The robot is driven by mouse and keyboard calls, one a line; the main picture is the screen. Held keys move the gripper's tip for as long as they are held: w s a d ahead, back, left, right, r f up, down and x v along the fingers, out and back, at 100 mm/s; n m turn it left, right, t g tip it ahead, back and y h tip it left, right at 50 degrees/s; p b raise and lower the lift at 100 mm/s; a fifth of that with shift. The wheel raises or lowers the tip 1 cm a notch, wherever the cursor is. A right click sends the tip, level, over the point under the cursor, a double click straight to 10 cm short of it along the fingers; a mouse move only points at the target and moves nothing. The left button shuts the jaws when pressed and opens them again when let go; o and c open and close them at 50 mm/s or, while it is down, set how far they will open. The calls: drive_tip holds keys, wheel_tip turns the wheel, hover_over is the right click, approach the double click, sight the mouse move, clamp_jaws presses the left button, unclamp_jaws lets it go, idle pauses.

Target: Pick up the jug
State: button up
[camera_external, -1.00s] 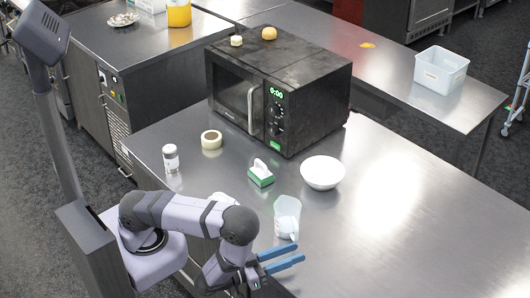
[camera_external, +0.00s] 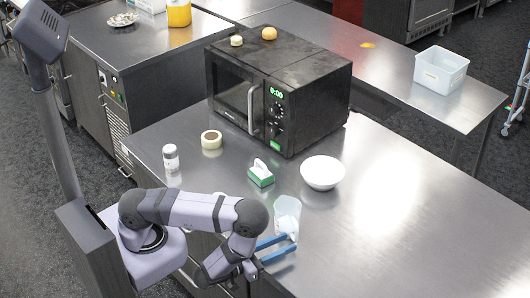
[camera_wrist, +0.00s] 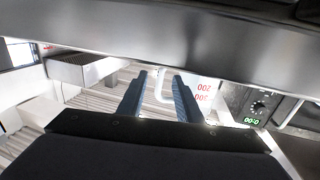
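The jug (camera_external: 287,211) is a translucent white measuring jug standing upright on the steel counter, in front of the bowl. In the wrist view the jug (camera_wrist: 205,92) shows red markings, and its handle appears between my two blue fingers. My gripper (camera_external: 287,242) is open, its fingers level and close to the jug's near, handle side. In the wrist view the fingertips of my gripper (camera_wrist: 159,76) stand apart, with a gap around the handle. I cannot tell whether a finger touches the jug. Part of its lower side is hidden by the fingers.
A white bowl (camera_external: 322,173) stands behind the jug, and a green-and-white box (camera_external: 261,174) is to its left. A black microwave (camera_external: 290,90) stands farther back. A tape roll (camera_external: 211,140) and a small jar (camera_external: 170,158) are at left. The counter's right side is clear.

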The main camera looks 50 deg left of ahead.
sight(297, 244)
drive_tip(key=shift+x, duration=2.55)
clamp_jaws()
